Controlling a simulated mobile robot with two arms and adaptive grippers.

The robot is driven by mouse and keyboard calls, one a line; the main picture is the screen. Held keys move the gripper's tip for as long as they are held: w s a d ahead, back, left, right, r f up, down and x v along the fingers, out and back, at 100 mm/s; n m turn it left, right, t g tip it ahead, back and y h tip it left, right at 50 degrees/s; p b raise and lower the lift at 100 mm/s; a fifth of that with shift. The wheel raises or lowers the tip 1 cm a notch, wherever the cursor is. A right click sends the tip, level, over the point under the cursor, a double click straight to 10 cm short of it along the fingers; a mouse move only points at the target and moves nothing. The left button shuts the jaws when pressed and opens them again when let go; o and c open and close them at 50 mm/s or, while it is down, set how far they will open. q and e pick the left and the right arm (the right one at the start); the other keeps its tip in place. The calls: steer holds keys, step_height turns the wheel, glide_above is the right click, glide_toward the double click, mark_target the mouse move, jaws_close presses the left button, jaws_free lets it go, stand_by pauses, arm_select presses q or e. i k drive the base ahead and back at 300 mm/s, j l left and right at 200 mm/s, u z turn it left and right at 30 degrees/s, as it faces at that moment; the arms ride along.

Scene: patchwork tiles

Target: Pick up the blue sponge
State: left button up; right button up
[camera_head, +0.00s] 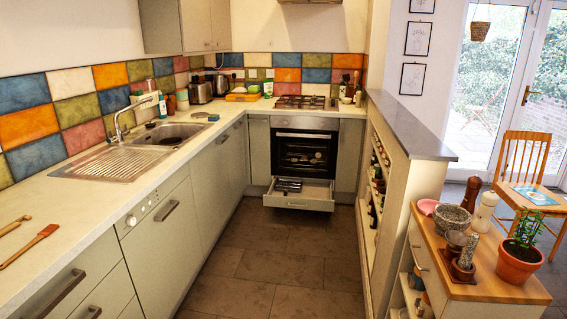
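A small, flat, bluish item (213,118) lies on the counter just beyond the right end of the sink. It may be the blue sponge, but it is too small to tell for certain. The sink (165,135) with its chrome tap and ribbed drainer is set into the left counter. Neither of my grippers is in the head view.
The left counter (60,195) holds wooden utensils (30,245) at its near end. A drawer (300,195) stands open below the oven (305,152). A wooden-topped unit (475,275) with a potted plant (520,255) is at right. The tiled floor (275,255) between is clear.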

mark_target(213, 118)
steer(key=i, duration=2.05)
steer(key=i+l+u, duration=0.15)
steer(key=i+u, duration=0.25)
steer(key=i, duration=0.25)
steer(key=i+l+u, duration=0.4)
steer(key=i, duration=0.25)
steer(key=i+l+u, duration=0.35)
steer(key=i+l, duration=0.15)
steer(key=i, duration=0.1)
